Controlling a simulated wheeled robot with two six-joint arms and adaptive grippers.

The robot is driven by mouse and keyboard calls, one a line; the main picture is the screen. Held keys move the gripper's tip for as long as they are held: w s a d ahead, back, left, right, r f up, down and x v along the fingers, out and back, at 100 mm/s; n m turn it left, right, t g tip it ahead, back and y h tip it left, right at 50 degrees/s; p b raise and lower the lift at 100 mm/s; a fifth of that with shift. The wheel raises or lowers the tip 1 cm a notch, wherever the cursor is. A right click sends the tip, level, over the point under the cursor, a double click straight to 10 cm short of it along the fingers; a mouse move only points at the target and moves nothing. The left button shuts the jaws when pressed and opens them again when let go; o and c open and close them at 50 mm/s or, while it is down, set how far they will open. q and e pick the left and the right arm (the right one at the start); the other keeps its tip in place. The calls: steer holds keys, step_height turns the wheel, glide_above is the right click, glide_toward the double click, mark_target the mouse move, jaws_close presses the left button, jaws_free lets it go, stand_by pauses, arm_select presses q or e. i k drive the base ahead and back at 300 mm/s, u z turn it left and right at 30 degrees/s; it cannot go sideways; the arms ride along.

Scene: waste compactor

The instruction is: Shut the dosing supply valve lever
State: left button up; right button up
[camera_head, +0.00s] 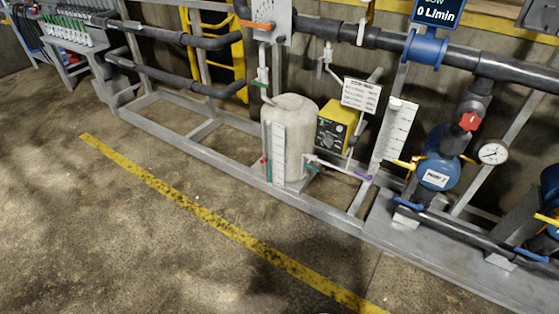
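A white dosing tank (292,112) with a graduated scale stands on the grey metal skid. A yellow dosing pump (338,125) stands beside it, to its right. Several small levers are around them: a purple lever (362,175) at the end of the low pipe right of the tank, a teal lever (311,167) at the tank's lower right, a red lever (264,160) at its lower left, and a green lever (261,85) above its left side. No readable label shows which is the dosing supply valve lever. Neither gripper is in view.
A blue pump (437,172), a red-handled valve (469,121) and a pressure gauge (493,152) stand at the right. An orange lever (257,24) is on the upper panel. The skid's front rail (230,161) runs along the floor. The concrete floor before it is clear, with a yellow line (200,211).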

mark_target(306, 165)
steer(key=u, duration=0.65)
steer(key=i, duration=1.1)
steer(key=u, duration=0.35)
steer(key=i, duration=1.15)
steer(key=z, duration=0.95)
steer(key=i, duration=0.75)
steer(key=z, duration=1.05)
steer(key=i, duration=0.25)
steer(key=z, duration=0.2)
